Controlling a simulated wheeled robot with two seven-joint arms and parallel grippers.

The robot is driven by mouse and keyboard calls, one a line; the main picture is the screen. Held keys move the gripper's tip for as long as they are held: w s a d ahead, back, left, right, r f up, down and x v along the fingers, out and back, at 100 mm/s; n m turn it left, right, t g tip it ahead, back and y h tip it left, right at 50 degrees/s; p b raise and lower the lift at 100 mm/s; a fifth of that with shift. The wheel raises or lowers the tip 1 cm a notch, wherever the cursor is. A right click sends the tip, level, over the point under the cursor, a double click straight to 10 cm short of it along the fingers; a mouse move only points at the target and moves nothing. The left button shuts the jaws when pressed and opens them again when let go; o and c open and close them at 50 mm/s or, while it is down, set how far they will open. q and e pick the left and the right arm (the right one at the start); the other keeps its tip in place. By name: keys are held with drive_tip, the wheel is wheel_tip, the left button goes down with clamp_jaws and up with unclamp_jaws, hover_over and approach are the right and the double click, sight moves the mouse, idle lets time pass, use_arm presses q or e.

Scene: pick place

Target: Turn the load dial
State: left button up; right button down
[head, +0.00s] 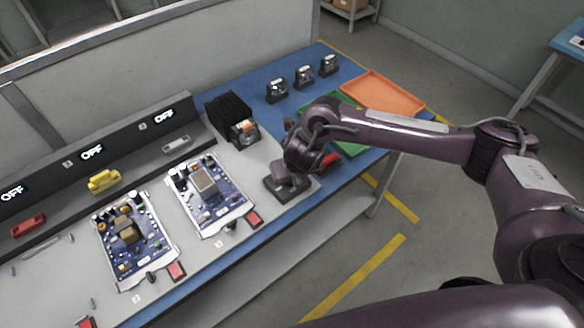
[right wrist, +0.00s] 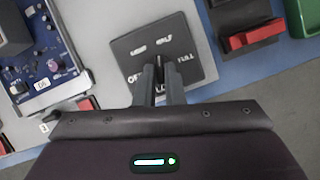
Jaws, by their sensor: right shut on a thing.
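The load dial (right wrist: 200,45) is a dark square plate with white lettering, including OFF, HALF and FULL, in the right wrist view. In the head view its plate (head: 272,188) shows on the bench's right part, partly covered by my right gripper. My right gripper (right wrist: 160,75) points down at the plate, its two fingers close together on the dial's knob. The knob is mostly hidden between the fingers, so its exact setting is hard to read. In the head view the right gripper (head: 288,180) is over the plate. My left gripper is not in view.
Two blue circuit boards (head: 212,195) lie left of the dial, with red switches near them. A black finned block (head: 230,118) stands behind. A green tray (head: 352,149) and an orange tray (head: 384,92) lie to the right. Several small dark devices (head: 304,76) stand at the back.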

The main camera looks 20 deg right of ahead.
drive_tip(key=m+h+p, duration=0.1)
drive_tip(key=m+p, duration=0.2)
drive_tip(key=m+h+p, duration=0.1)
drive_tip(key=m+p, duration=0.2)
drive_tip(key=p, duration=0.1)
drive_tip(key=a+m+g+h+p, duration=0.1)
drive_tip(key=m+p, duration=0.3)
drive_tip(key=shift+w+r+h, duration=0.3)
drive_tip(key=shift+r, duration=0.1)
drive_tip(key=shift+f+m+g+h+p, duration=0.1)
drive_tip(key=shift+m+g+h+p, duration=0.3)
drive_tip(key=shift+m+p, duration=0.75)
drive_tip(key=shift+w+f+m+g+p, duration=0.15)
drive_tip(key=shift+m+g+p, duration=0.3)
drive_tip(key=shift+m, duration=0.6)
drive_tip(key=shift+w, duration=0.1)
drive_tip(key=c, duration=1.5)
unclamp_jaws()
drive_tip(key=shift+f, duration=0.1)
drive_tip(key=p+v, duration=0.2)
drive_tip(key=v, duration=0.6)
